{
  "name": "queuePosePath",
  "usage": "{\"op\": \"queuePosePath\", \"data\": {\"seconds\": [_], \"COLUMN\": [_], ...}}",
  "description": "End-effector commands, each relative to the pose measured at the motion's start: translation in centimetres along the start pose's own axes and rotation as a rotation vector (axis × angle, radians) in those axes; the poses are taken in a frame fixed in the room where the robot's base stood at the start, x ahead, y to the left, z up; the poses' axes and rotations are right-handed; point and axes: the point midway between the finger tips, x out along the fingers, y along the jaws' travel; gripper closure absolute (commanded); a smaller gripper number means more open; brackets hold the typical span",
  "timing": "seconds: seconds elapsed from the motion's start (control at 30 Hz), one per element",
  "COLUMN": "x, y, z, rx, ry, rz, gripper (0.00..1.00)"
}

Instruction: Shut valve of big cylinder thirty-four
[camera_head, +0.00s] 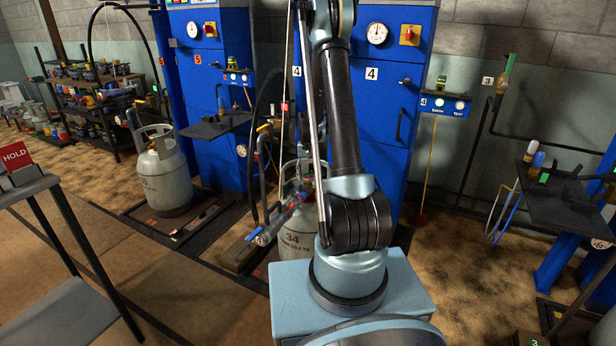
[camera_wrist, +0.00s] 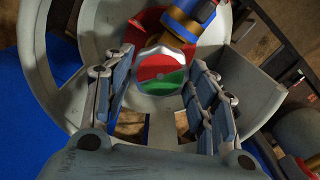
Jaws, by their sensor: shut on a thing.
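The grey big cylinder (camera_head: 296,243), marked 34, stands behind my arm in the head view, partly hidden by it. In the wrist view its round collar (camera_wrist: 38,75) surrounds the valve. The valve knob (camera_wrist: 160,72) has a red and a green half with a pale rim. My gripper (camera_wrist: 162,66) reaches inside the collar, with one finger on each side of the knob, and is shut on it. A brass, blue and red connector (camera_wrist: 188,22) sits beyond the knob. My gripper is hidden in the head view.
Another grey cylinder (camera_head: 166,182) stands to the left. Blue cabinets (camera_head: 375,105) rise close behind. A grey table (camera_head: 25,188) with a red HOLD sign (camera_head: 15,157) is at the left, and a dark shelf (camera_head: 560,203) is at the right. The floor at front left is clear.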

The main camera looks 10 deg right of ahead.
Motion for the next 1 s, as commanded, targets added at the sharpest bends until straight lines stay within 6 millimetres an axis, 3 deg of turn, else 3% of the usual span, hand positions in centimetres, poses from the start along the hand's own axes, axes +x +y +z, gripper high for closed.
{"op": "queuePosePath", "data": {"seconds": [0.6,1.0], "x": [0.00,0.00], "y": [0.09,0.12], "z": [0.08,0.10], "rx": [0.579,0.852], "ry": [-0.001,-0.001], "rz": [0.001,0.001], "gripper": [0.72,0.72]}}
